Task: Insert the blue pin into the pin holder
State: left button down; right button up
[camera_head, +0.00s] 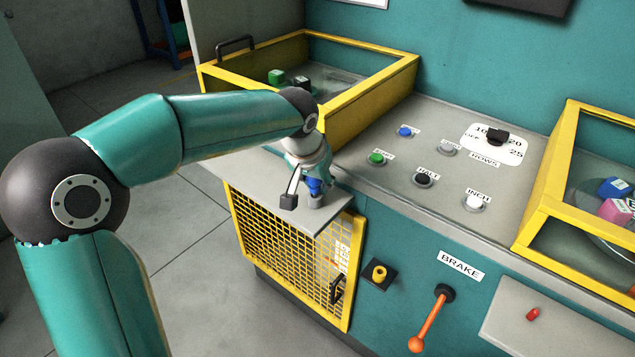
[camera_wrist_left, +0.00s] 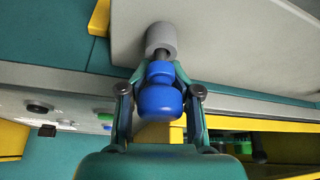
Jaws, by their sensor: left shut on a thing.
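The blue pin (camera_head: 315,186) is held upright by my left gripper (camera_head: 304,180) over the small grey shelf at the machine's front left. In the left wrist view, the fingers of the left gripper (camera_wrist_left: 162,73) are shut on the blue pin (camera_wrist_left: 160,100), around its neck below the round knob. The pin's dark shaft meets the open end of the grey cylindrical pin holder (camera_wrist_left: 161,38). How deep the shaft sits is not clear. In the head view the holder (camera_head: 316,201) is a small grey cylinder, partly hidden. My right gripper is not in view.
A yellow-framed bin (camera_head: 372,91) stands just behind the shelf (camera_head: 273,182), and a yellow mesh door (camera_head: 288,262) lies below it. A button panel (camera_head: 440,150) is to the right. An orange brake lever (camera_head: 430,322) sticks out at the front.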

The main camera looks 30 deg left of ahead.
pick_arm(q)
jog(key=shift+f, duration=0.1)
dwell(0.3)
jog(key=shift+f+b, duration=0.65)
jog(key=shift+f, duration=0.05)
jog(key=c, duration=0.7)
grip_release()
jog(key=shift+r, duration=0.1)
jog(key=v, duration=1.1)
jog(key=shift+s+d+r, duration=0.1)
jog(key=shift+s+r, duration=0.05)
jog(key=shift+r, duration=0.2)
